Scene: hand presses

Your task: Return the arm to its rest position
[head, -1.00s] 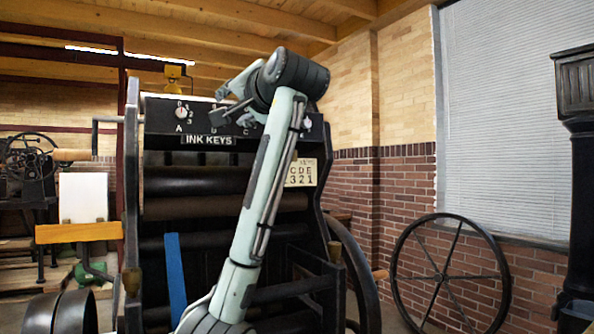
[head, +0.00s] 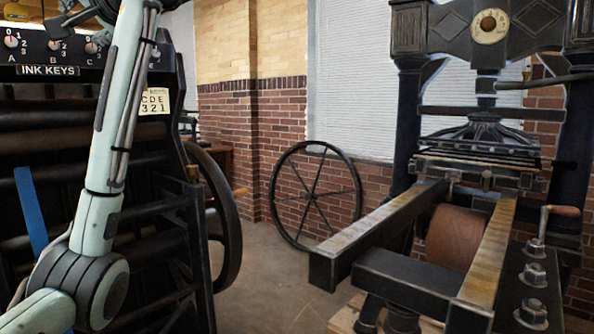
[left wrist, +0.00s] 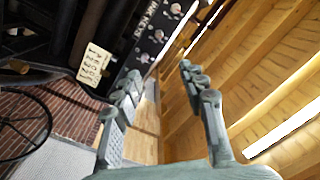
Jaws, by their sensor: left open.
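My left arm (head: 112,120) rises along the left of the head view, in front of the ink key press. Its gripper (head: 62,20) is at the top left, partly cut off, above the ink key panel (head: 47,71). In the left wrist view the two fingers (left wrist: 158,76) are apart with nothing between them. The panel and its knobs (left wrist: 158,36) show beyond them, and the fingers look clear of the knobs. My right gripper is not in view.
A second press (head: 490,140) with long rails and a crank stands on the right. A spoked wheel (head: 315,195) leans by the brick wall. A blue strip (head: 31,210) is on the left press. Open floor (head: 275,285) lies between the presses.

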